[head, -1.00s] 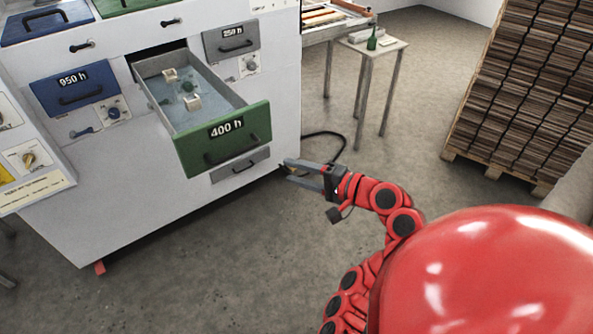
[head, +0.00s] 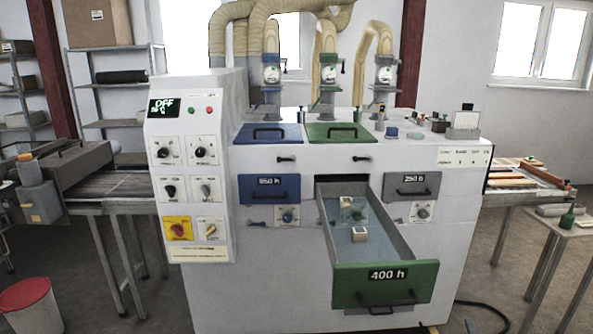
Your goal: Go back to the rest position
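The pulled-out drawer with the green front (head: 385,285), labelled 400 h, stands open in the middle of the white machine (head: 270,285). Inside it are two small light blocks, one at the back (head: 347,202) and one nearer the front (head: 359,235). My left gripper is not in view.
The blue drawer (head: 270,188) and grey drawer (head: 411,186) beside it are shut. A control panel (head: 190,170) stands at the left, with a conveyor (head: 110,185) beyond. A red-lidded bin (head: 25,294) is at lower left. A small table (head: 560,228) with a green bottle stands right.

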